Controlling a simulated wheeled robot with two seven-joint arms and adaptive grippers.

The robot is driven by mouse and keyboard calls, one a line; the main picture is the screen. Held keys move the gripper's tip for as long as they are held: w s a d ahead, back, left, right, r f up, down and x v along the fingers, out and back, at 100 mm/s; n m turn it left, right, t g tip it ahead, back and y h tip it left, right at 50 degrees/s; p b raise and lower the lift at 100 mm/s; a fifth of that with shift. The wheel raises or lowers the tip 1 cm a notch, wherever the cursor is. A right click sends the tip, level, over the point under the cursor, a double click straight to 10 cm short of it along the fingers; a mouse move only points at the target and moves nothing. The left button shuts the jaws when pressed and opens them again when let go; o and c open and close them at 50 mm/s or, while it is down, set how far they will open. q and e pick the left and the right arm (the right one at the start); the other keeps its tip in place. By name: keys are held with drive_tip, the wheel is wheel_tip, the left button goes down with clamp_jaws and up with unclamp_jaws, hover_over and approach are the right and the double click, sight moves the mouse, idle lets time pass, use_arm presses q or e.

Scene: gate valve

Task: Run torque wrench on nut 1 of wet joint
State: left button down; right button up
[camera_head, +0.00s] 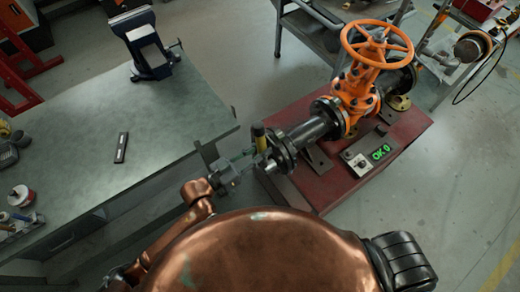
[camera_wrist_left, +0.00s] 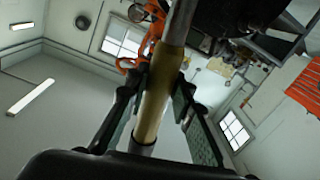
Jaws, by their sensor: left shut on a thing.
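My left gripper (camera_head: 248,158) is at the near end of the dark pipe, shut on the torque wrench (camera_head: 258,131) with the yellow grip. In the left wrist view the wrench's yellow handle (camera_wrist_left: 155,108) runs between the two fingers (camera_wrist_left: 150,105), its grey shaft leading up out of the frame. The pipe's near flange joint (camera_head: 282,152) is right beside the gripper. The wrench head and the nuts are too small or hidden to tell whether they touch. The orange gate valve (camera_head: 362,85) with its handwheel stands further along the pipe. My right gripper is not in view.
The valve sits on a dark red stand (camera_head: 330,185) with a box whose green display (camera_head: 381,151) reads "OK 0". A green workbench (camera_head: 90,130) at left carries a vise (camera_head: 150,58), a small black device (camera_head: 121,147) and a spool (camera_head: 21,196). A grey cart (camera_head: 315,30) stands behind.

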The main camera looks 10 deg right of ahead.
use_arm(q)
drive_tip(key=shift+d+r, duration=0.2)
drive_tip(key=shift+r, duration=0.05)
drive_tip(key=shift+p+x, duration=0.4)
drive_tip(key=shift+x, duration=1.15)
drive_tip(key=shift+d, duration=0.1)
idle(0.7)
drive_tip(key=shift+d+r+p, duration=0.1)
drive_tip(key=shift+p, duration=0.45)
idle(0.6)
